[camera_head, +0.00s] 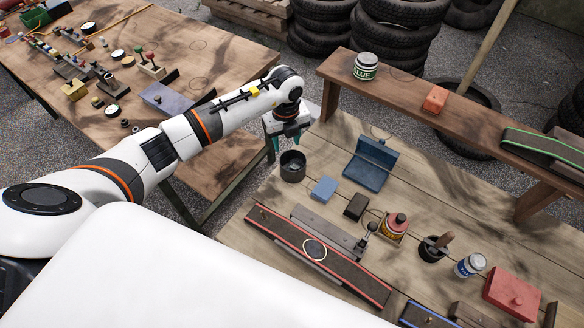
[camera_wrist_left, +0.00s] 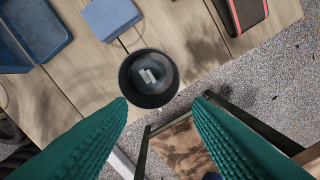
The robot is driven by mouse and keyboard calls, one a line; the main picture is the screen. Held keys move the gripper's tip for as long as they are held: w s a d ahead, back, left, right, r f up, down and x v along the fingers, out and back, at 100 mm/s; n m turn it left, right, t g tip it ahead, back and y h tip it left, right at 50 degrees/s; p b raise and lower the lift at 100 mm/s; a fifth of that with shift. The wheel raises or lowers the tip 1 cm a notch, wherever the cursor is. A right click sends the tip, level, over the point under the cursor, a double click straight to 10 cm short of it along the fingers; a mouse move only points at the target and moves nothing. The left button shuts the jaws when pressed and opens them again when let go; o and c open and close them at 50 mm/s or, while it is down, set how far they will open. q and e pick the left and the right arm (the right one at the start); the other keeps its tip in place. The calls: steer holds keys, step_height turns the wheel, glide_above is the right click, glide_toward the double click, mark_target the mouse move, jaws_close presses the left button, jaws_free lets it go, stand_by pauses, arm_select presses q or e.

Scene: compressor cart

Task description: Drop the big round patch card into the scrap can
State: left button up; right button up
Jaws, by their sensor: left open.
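The scrap can appears to be the dark round can (camera_head: 292,168) at the wooden table's far left corner; it also shows in the left wrist view (camera_wrist_left: 136,92). A few pale flat pieces (camera_wrist_left: 149,76) lie inside it; I cannot tell what they are. My left gripper (camera_head: 286,143) is above and just behind the can, its teal fingers apart with nothing between them; it also shows in the left wrist view (camera_wrist_left: 160,102). I cannot identify the big round patch card for certain; a pale-rimmed round patch (camera_head: 315,250) lies on the dark red-edged belt. My right gripper is out of view.
Near the can are a blue block (camera_head: 323,188) and an open blue box (camera_head: 371,165). A raised shelf (camera_head: 400,90) runs behind.

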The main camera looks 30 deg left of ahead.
arm_select(q)
step_height(320, 180, up, 12)
steer(key=b, duration=0.2)
steer(key=shift+f, duration=0.15)
stand_by(0.5)
